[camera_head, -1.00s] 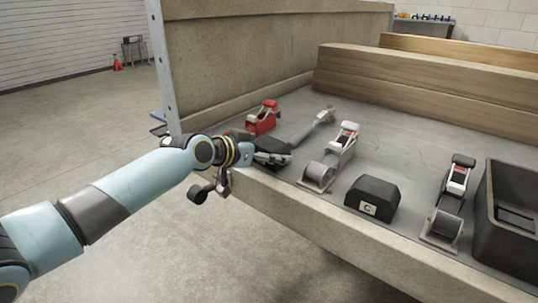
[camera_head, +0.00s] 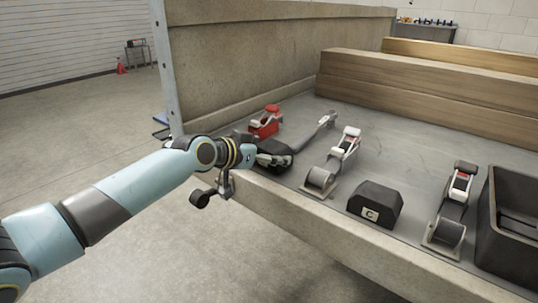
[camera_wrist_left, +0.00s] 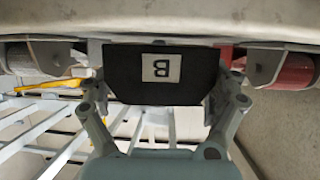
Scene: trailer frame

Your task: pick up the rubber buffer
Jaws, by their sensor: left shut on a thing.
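A black rubber buffer (camera_head: 273,146) sits near the left front edge of the trailer bed. In the left wrist view the buffer (camera_wrist_left: 126,72) shows a pale label with an upside-down letter B. My left gripper (camera_head: 275,159) is shut on it, with a finger on either side in the wrist view (camera_wrist_left: 161,103). In the head view the gripper hides part of the buffer. I cannot tell whether it touches the bed. A second black buffer (camera_head: 375,203), labelled C, stands apart on the bed to the right. My right gripper is not in view.
A red ratchet strap (camera_head: 265,122) lies behind the held buffer. Grey ratchet straps (camera_head: 335,160) (camera_head: 452,208) and a black open bin (camera_head: 515,225) lie to the right. Wooden beams (camera_head: 420,88) lie at the back. A tall side board (camera_head: 260,55) stands at the left.

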